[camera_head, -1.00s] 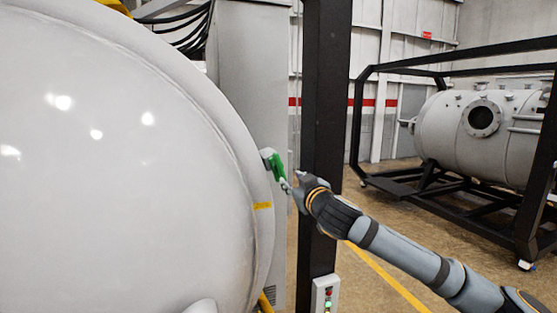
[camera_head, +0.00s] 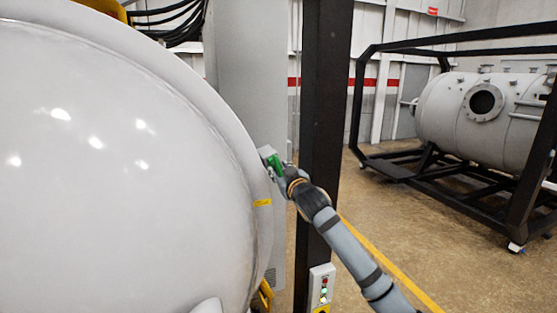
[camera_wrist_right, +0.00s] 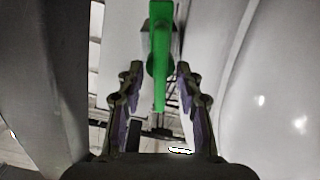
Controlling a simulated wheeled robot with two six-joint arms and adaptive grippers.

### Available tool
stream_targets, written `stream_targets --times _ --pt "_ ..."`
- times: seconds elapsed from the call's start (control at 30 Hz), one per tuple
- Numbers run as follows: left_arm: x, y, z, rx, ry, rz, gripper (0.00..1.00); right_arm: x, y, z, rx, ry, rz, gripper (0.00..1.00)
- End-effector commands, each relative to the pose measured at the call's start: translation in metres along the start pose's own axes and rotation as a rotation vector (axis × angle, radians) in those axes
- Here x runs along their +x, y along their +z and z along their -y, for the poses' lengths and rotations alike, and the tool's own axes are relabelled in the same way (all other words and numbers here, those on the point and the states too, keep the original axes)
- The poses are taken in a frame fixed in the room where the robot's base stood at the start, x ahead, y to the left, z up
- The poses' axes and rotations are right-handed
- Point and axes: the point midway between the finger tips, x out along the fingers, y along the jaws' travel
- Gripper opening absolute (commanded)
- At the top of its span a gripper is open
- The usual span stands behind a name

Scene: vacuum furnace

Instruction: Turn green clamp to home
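The green clamp (camera_head: 273,161) sits on the rim of the large white furnace door (camera_head: 130,170), on its right edge. In the right wrist view the clamp's long green handle (camera_wrist_right: 160,60) hangs down from the top centre, with its lower end between my fingertips. My right gripper (camera_head: 283,172) is at the clamp, just to its lower right, and hides part of it. In the wrist view the right gripper (camera_wrist_right: 159,85) is open, with one finger on each side of the handle and gaps on both sides. My left gripper is not in view.
A black post (camera_head: 322,130) stands close behind my right arm, with a button box (camera_head: 321,288) low on it. A yellow label (camera_head: 262,202) is on the rim below the clamp. A second grey vessel (camera_head: 480,110) in a black frame stands at the right, beyond open floor.

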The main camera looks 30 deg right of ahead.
Motion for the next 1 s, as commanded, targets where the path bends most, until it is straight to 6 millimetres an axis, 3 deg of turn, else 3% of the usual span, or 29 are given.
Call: stream_targets --times 0.13,0.4,0.7,1.0 --pt "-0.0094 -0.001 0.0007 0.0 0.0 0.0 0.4 0.0122 -0.0014 0.0003 0.001 -0.001 0.0 0.36" --pt "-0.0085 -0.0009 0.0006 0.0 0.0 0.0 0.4 0.0142 0.0004 0.0009 -0.002 -0.001 -0.001 0.36" --pt "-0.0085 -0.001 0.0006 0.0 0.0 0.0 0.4 0.014 0.0003 0.0008 -0.001 -0.001 -0.001 0.0" --pt "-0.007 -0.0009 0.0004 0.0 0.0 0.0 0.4 0.014 0.0009 0.001 0.008 -0.001 -0.001 0.0"
